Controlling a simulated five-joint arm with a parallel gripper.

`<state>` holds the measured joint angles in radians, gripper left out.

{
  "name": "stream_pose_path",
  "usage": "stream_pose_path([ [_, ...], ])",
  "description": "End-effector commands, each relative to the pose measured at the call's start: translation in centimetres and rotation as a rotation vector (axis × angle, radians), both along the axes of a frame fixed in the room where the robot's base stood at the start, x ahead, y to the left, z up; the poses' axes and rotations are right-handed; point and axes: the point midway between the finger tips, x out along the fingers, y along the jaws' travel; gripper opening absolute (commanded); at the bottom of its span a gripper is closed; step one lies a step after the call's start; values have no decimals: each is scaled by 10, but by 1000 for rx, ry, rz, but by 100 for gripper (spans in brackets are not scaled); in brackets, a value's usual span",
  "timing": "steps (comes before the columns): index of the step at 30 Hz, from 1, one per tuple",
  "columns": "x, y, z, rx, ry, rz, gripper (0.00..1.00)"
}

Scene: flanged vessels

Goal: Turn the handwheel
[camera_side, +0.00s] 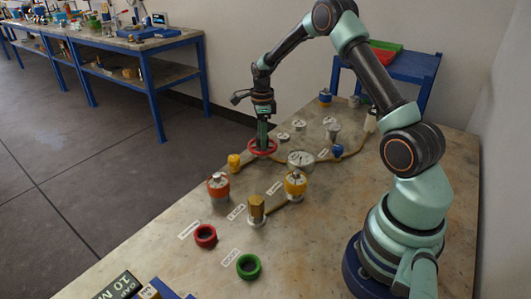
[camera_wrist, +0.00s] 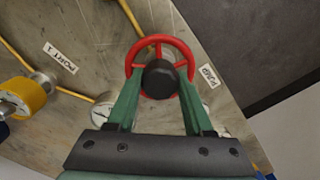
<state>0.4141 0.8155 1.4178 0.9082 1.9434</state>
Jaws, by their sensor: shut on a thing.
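The red handwheel (camera_side: 263,146) lies level at the far left part of the table in the side view. In the wrist view the red handwheel (camera_wrist: 136,58) shows its rim, spokes and a dark round hub (camera_wrist: 158,79). My gripper (camera_side: 264,140) points straight down onto it in the side view. In the wrist view my gripper (camera_wrist: 158,88) has its two green fingers on either side of the dark hub, shut on the handwheel. The fingers and hub hide the near part of the rim.
An orange-topped vessel (camera_side: 218,187), a yellow-topped vessel (camera_side: 295,185) and a brass hex piece (camera_side: 256,210) stand nearer the front. Red (camera_side: 205,236) and green (camera_side: 248,266) rings lie on the table. Yellow pipes run by the wheel. A pump label (camera_wrist: 208,75) lies beside it.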

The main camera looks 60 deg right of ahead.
Motion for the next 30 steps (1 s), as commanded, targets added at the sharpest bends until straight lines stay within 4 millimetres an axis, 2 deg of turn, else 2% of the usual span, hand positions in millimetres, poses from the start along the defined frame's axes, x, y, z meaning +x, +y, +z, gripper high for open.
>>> stream_pose_path([
  [8,0,0,2,0,0,0,0],
  [9,0,0,2,1,1,0,63],
  [10,0,0,2,1,1,0,75],
  [11,0,0,2,0,0,0,82],
  [22,0,0,4,-1,-1,1,82],
  [26,1,0,18,-1,-3,1,82],
  [30,1,-1,45,-3,-6,1,82],
])
